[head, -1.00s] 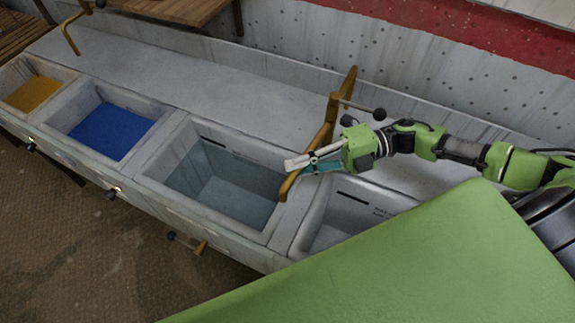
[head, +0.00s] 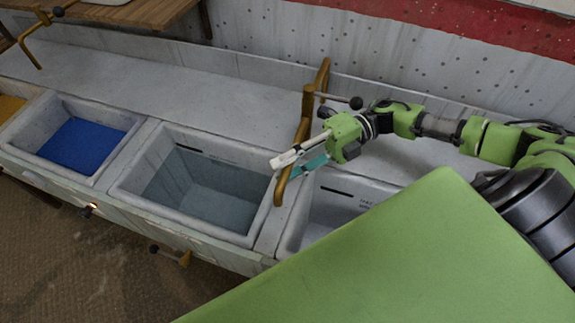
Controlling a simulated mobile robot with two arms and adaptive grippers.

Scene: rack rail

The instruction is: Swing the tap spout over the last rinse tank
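The brass tap spout (head: 303,128) reaches forward from the back ledge, and its tip hangs near the divider between the water-filled tank (head: 205,192) and the rightmost tank (head: 293,236). The rightmost tank has a dark slot and small lettering on its inner wall, and my green body hides its front. My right gripper (head: 300,160) is at the front part of the spout. Its white finger crosses over the spout, and its teal finger shows just to the right. Whether the fingers grip the spout is unclear. My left gripper is out of view.
A blue-bottomed tank (head: 82,147) and a yellow one (head: 10,107) are at left. Another brass tap (head: 30,45) stands at upper left. A knobbed brass valve (head: 184,258) juts from the front.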

